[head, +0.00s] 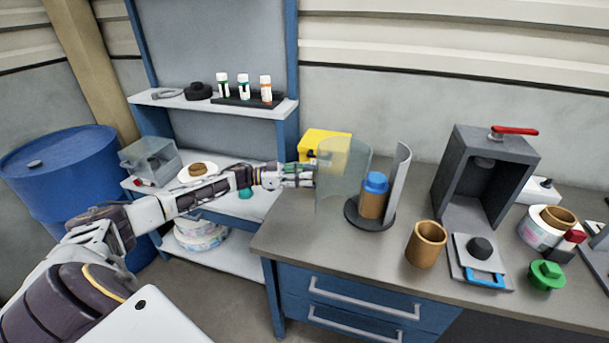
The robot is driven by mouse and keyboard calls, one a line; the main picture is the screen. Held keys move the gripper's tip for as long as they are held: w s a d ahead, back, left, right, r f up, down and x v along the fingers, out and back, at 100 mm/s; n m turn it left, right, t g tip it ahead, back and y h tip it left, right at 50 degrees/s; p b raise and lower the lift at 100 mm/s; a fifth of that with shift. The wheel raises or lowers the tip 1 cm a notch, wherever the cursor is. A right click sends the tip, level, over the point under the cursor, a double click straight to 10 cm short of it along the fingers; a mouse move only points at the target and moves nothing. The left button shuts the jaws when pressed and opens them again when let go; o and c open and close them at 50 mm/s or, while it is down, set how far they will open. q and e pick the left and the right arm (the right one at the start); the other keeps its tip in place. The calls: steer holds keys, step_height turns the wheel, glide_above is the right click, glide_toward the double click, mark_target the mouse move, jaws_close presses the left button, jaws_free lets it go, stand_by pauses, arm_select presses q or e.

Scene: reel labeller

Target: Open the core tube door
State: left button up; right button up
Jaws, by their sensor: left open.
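A round black base (354,214) stands on the workbench. It carries a curved clear panel (337,172), which looks like the core tube door, on its left. A curved grey wall (400,182) stands on its right, with an open gap facing the front. A brown tube (373,205) with a blue top (376,182) stands upright between them. My left gripper (311,176) is open, its fingertips at the left edge of the clear panel. I cannot tell whether they touch it. My right gripper is out of view.
A yellow box (325,145) sits behind the clear panel. The bench's front left top is clear. A blue barrel (60,190) stands far left.

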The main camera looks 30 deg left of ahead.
arm_select(q)
steer(key=v, duration=1.1)
steer(key=shift+s+a, duration=0.2)
steer(key=shift+a, duration=0.05)
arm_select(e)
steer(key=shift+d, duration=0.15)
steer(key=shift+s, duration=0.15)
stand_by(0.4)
